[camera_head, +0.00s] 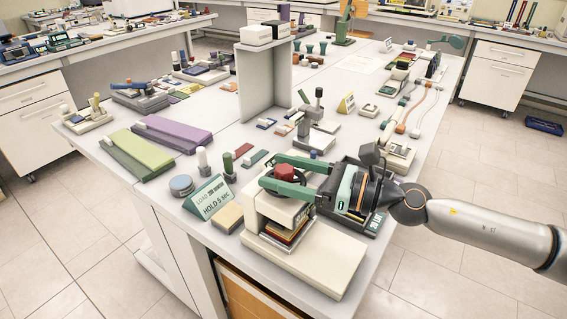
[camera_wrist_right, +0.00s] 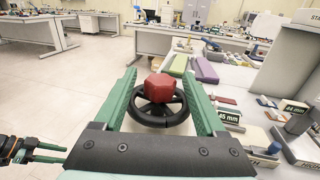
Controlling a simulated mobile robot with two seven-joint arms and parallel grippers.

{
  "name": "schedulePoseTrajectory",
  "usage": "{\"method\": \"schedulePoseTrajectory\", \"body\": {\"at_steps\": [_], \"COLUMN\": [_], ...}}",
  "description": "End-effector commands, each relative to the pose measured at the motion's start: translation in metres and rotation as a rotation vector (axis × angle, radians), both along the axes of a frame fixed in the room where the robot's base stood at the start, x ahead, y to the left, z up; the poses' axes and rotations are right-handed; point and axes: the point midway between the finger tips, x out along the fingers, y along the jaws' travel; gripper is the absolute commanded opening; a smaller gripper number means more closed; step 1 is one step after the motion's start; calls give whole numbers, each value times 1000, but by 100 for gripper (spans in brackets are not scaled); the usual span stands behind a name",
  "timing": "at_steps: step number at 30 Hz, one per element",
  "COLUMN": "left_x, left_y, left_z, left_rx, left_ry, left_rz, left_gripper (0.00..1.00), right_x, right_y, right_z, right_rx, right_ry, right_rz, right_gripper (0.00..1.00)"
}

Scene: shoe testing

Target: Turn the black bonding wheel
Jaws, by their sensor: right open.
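The black bonding wheel (camera_head: 299,180) sits on top of a cream press (camera_head: 262,216) at the table's front, with a red faceted knob (camera_head: 284,170) at its centre. My right gripper (camera_head: 270,173) reaches in from the right with its green fingers open on either side of the knob and wheel. In the right wrist view, the wheel (camera_wrist_right: 160,120) and red knob (camera_wrist_right: 165,88) lie between the two fingers (camera_wrist_right: 160,76), with a gap beside the knob on each side. Part of my left gripper (camera_wrist_right: 45,153) shows at the lower left of that view, away from the wheel; its jaw opening is unclear.
A green "HOLD 5 SEC" sign (camera_head: 210,198) and a tan block (camera_head: 228,217) stand left of the press. A black tray (camera_head: 372,224) lies under my right wrist. A grey upright panel (camera_head: 262,85) stands behind. Open floor (camera_head: 450,270) is at the right.

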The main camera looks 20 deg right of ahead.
Motion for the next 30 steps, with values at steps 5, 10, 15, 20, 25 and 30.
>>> {"method": "schedulePoseTrajectory", "body": {"at_steps": [5,10,15,20,25,30], "left_x": [0,0,0,1,1,1], "left_y": [0,-1,-1,-1,-2,-2], "left_z": [0,0,0,0,0,1], "left_rx": [-1,-1,-2,-2,-3,-3], "left_ry": [0,1,2,1,2,1], "left_rz": [1,1,1,1,0,0], "left_gripper": [50,50,50,50,50,50], "right_x": [0,0,0,0,0,0], "right_y": [0,0,0,0,0,0], "right_z": [0,0,0,0,0,0], "right_rx": [0,0,0,0,0,0], "right_ry": [0,0,0,0,0,0], "right_rz": [0,0,-1,-1,-1,-1], "right_gripper": [73,61,42,24,4,0]}}
